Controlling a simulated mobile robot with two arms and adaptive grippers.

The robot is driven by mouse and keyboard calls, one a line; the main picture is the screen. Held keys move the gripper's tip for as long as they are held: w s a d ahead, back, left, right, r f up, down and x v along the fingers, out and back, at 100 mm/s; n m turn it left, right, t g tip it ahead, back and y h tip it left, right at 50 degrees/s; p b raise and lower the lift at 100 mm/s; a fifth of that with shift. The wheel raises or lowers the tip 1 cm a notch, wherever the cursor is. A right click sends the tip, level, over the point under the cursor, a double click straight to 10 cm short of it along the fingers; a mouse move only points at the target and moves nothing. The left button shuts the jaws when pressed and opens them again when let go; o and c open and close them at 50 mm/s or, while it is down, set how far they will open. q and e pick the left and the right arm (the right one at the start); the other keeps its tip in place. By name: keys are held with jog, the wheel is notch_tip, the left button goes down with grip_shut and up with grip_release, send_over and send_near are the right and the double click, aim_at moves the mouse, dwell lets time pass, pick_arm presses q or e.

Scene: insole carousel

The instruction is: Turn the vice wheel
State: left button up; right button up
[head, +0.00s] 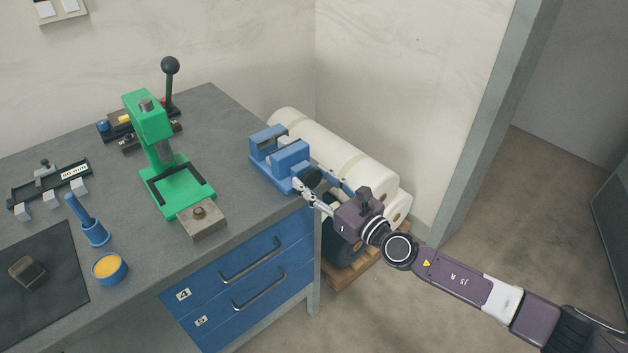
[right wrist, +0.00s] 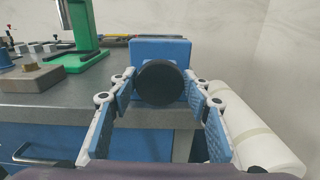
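The blue vice (head: 278,158) stands on the right end of the grey workbench. Its black round wheel (head: 312,175) faces my right gripper, and the wheel shows fully in the right wrist view (right wrist: 161,83). My right gripper (head: 318,188) is at the wheel. In the right wrist view its two blue-padded fingers (right wrist: 160,100) are spread, one on each side of the wheel, with a gap on both sides. It holds nothing. My left gripper is in neither view.
A green press (head: 165,160) with a black-knobbed lever stands left of the vice. A metal block (head: 202,220), a blue cup (head: 110,268) and small fixtures sit further left. White rolls (head: 345,150) lie on a pallet beyond the bench's right end, close to my right gripper.

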jog(key=c, duration=0.6)
jog(key=m, duration=0.4)
jog(key=shift+m+b, duration=0.3)
jog(key=shift+w+d+m+p, duration=0.1)
jog(key=shift+m+p, duration=0.2)
jog(key=shift+m, duration=1.8)
jog(key=o, duration=1.2)
jog(key=shift+c, duration=0.2)
